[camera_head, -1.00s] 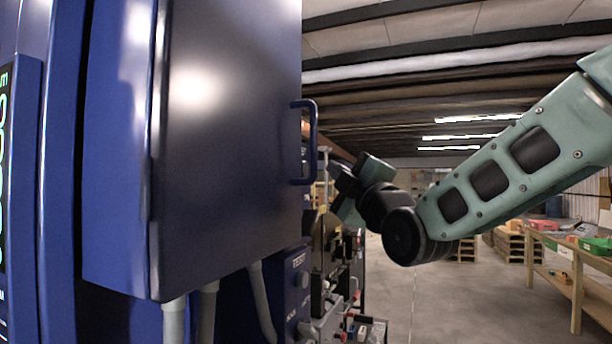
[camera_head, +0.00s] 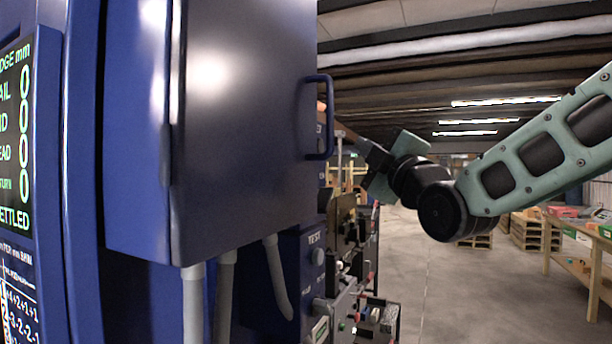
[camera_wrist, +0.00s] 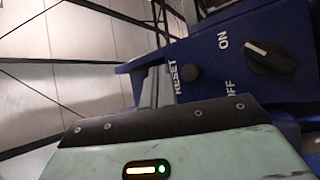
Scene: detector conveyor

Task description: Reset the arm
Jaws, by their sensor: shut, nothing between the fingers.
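My gripper (camera_wrist: 158,86) is shut and empty in the wrist view. Its narrow grey fingers stand in front of a blue panel (camera_wrist: 222,50), just left of a round black button (camera_wrist: 189,73) by the word RESET. Whether the fingertips touch the panel cannot be told. A black rotary knob (camera_wrist: 271,57) sits between the words ON and OFF, farther right on the panel. In the head view, my teal and black arm reaches in from the right, and the gripper body (camera_head: 379,186) is beyond the blue cabinet's right edge; its fingertips are not clear there.
A large blue cabinet (camera_head: 245,120) with a handle (camera_head: 328,118) fills the left and middle. A display (camera_head: 14,150) stands at the far left. A box marked TEST (camera_head: 312,262) and conveyor parts lie below the gripper. A wooden table (camera_head: 575,262) stands right; the floor between is open.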

